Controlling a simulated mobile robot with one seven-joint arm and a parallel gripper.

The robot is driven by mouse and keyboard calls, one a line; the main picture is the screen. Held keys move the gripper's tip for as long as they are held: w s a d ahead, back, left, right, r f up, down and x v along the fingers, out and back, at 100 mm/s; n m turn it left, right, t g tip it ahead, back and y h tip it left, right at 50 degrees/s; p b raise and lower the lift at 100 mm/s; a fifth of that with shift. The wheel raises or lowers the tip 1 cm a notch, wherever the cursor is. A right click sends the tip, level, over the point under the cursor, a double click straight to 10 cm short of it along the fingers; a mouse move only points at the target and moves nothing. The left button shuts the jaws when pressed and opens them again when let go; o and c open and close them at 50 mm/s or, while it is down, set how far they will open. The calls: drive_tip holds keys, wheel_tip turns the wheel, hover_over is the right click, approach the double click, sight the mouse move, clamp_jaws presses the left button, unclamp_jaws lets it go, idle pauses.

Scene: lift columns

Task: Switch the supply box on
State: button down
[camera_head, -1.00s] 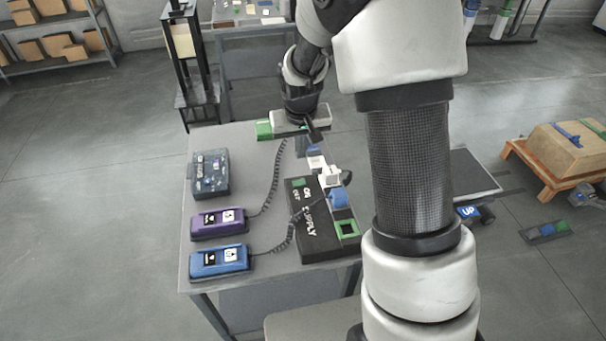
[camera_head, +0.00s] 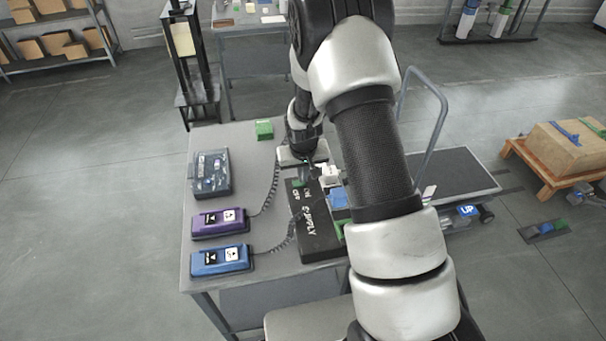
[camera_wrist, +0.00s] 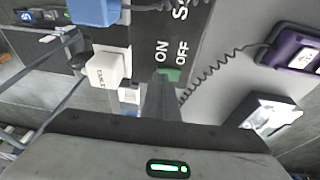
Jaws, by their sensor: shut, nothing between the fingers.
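The black supply box (camera_head: 318,243) lies on the table, with white SUPPLY lettering. It also shows at the top of the wrist view (camera_wrist: 143,48), where a green switch (camera_wrist: 170,75) sits below the ON and OFF labels. My gripper (camera_wrist: 160,98) is shut and empty. Its fingertips overlap the lower edge of the green switch in the wrist view; I cannot tell whether they touch it. In the head view my gripper (camera_head: 306,166) is over the far end of the box, and my arm hides the box's right side.
Purple (camera_head: 220,221) and blue (camera_head: 221,259) handsets with coiled cords lie left of the box. A dark grey case (camera_head: 210,174) and a green block (camera_head: 264,130) are farther back. A white plug (camera_wrist: 107,69) and a blue plug (camera_wrist: 95,12) are beside the box.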

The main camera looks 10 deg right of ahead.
drive_tip(key=shift+d+f+b, duration=0.2)
drive_tip(key=shift+f+b, duration=0.2)
drive_tip(key=shift+b, duration=0.35)
drive_tip(key=shift+r, duration=0.2)
drive_tip(key=shift+f, duration=0.1)
drive_tip(key=shift+a, duration=0.1)
